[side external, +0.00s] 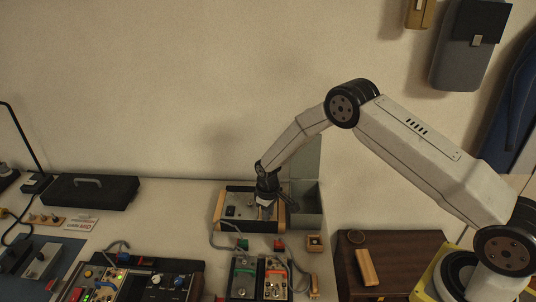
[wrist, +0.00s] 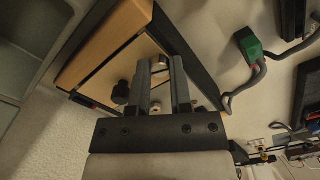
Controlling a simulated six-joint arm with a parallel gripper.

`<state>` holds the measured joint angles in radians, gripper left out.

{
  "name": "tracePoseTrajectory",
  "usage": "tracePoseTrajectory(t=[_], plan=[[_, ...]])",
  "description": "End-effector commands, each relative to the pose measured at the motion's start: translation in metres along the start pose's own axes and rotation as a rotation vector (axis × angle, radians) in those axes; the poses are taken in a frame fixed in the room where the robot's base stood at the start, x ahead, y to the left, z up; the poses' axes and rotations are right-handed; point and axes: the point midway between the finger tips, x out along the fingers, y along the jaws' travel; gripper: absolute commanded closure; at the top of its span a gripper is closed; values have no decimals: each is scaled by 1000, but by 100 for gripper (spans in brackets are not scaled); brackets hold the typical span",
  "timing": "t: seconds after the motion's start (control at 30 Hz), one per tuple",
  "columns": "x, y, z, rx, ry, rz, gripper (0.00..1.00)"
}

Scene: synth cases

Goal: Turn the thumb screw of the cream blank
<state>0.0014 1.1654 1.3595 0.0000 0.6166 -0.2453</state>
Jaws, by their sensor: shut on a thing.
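The cream blank (wrist: 118,72) is a pale panel set in a wood-sided case; in the side view it is partly covered by my arm (side external: 238,200). A small silvery thumb screw (wrist: 158,63) shows between my fingertips. My gripper (wrist: 160,68) points at the panel with a finger on each side of the screw, shut on it. In the side view my gripper (side external: 267,200) is over the right part of the case. A dark knob (wrist: 121,92) stands on the panel left of my fingers. The screw is hidden in the side view.
A green plug (side external: 242,245) on a grey cable and small modules (side external: 245,275) lie in front. A brown board (side external: 390,262) with a wooden block (side external: 367,267) is at right. A black case (side external: 92,191) is at left.

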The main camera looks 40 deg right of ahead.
Motion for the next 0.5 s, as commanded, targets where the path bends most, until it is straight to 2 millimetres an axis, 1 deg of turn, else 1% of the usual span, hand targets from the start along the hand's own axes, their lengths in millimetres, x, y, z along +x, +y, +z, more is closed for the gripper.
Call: tracePoseTrajectory(t=[0.1,0.23,0.5], plan=[[0,0,0,-96,0,0,100],[0,0,0,-182,0,0,100],[0,0,0,-280,0,0,100]])
